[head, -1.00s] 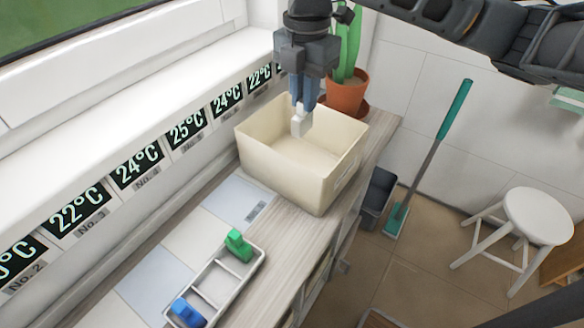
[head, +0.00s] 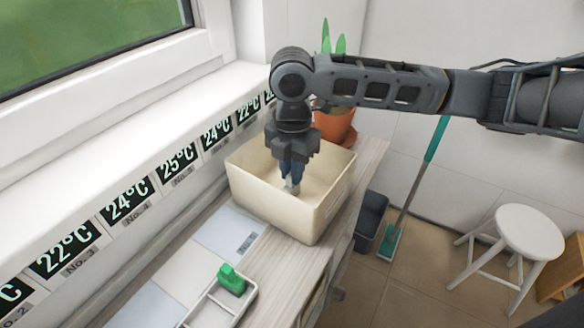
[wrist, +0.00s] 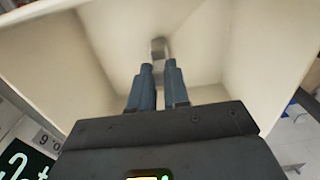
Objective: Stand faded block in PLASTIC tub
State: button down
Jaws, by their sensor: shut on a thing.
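The plastic tub (head: 322,218) is a cream, open-topped box on the counter, seen in the head view. In the wrist view its pale walls (wrist: 60,50) surround the fingers. My gripper (head: 291,178) points down inside the tub with its blue-grey fingers (wrist: 158,68) shut on the faded block. The faded block (wrist: 158,48) is small and pale grey and sticks out past the fingertips. In the head view only a small part of the block (head: 294,188) shows. I cannot tell whether it touches the tub floor.
A divided tray (head: 208,311) with a green block (head: 231,279) stands nearer on the counter. A potted plant (head: 335,125) is behind the tub. The window ledge with temperature labels runs along the left. A stool (head: 525,237) and broom (head: 411,190) stand on the floor to the right.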

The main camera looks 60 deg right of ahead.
jog(key=shift+f, duration=0.2)
jog(key=c, duration=1.1)
grip_release()
jog(key=shift+r, duration=0.1)
notch_tip(320, 180, up, 12)
jog(key=b, duration=0.1)
jog(key=shift+r, duration=0.2)
